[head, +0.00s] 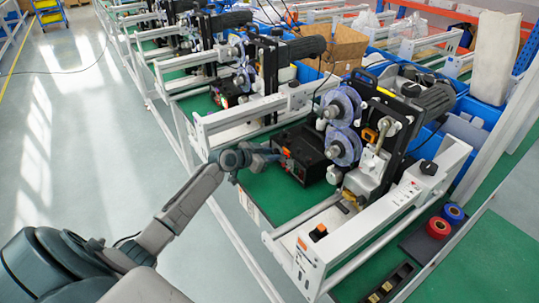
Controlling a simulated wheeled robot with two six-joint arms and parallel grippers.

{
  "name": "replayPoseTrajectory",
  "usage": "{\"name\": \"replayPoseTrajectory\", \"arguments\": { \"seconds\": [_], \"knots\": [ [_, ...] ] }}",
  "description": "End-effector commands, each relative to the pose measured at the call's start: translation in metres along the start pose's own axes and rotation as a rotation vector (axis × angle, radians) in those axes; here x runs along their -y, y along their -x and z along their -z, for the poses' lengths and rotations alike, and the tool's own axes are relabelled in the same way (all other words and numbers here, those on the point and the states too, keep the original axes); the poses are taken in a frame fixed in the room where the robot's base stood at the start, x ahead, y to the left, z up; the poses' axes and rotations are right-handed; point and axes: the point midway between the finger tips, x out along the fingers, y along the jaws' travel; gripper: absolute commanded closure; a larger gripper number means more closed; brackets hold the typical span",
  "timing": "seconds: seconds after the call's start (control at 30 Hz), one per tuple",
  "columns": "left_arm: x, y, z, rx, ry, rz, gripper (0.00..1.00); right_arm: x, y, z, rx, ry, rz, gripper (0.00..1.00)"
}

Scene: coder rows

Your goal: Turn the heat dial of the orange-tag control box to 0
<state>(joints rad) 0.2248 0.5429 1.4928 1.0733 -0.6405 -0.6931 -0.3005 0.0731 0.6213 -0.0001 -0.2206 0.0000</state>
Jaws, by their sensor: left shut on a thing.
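A black control box (312,150) stands on the green bench top, left of the blue reels. A small orange tag (287,153) shows on its front face. My left gripper (275,154) reaches in from the left and meets that front face. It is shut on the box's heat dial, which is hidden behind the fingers. The dial's pointer and scale cannot be read from here. My right gripper is not in view.
A machine with blue reels (343,106) stands right of the box. White frame rails (245,108) run behind and in front of it. Red tape (438,227) and blue tape (453,213) lie at the right. The green surface before the box is clear.

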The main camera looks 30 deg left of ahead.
Motion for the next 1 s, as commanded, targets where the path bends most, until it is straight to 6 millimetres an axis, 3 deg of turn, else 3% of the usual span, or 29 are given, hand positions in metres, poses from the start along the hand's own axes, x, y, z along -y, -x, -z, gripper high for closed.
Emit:
{"name": "replayPoseTrajectory", "arguments": {
  "seconds": [0.33, 0.7, 1.0],
  "knots": [
    [0.002, -0.001, -0.003, 0.007, 0.116, -0.049, 0.97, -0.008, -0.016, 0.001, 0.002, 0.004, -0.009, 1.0],
    [0.004, -0.001, -0.003, 0.019, 0.35, -0.147, 0.97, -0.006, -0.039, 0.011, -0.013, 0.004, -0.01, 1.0],
    [0.004, -0.001, -0.001, 0.026, 0.467, -0.196, 0.97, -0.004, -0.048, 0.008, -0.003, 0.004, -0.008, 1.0]
  ]
}}
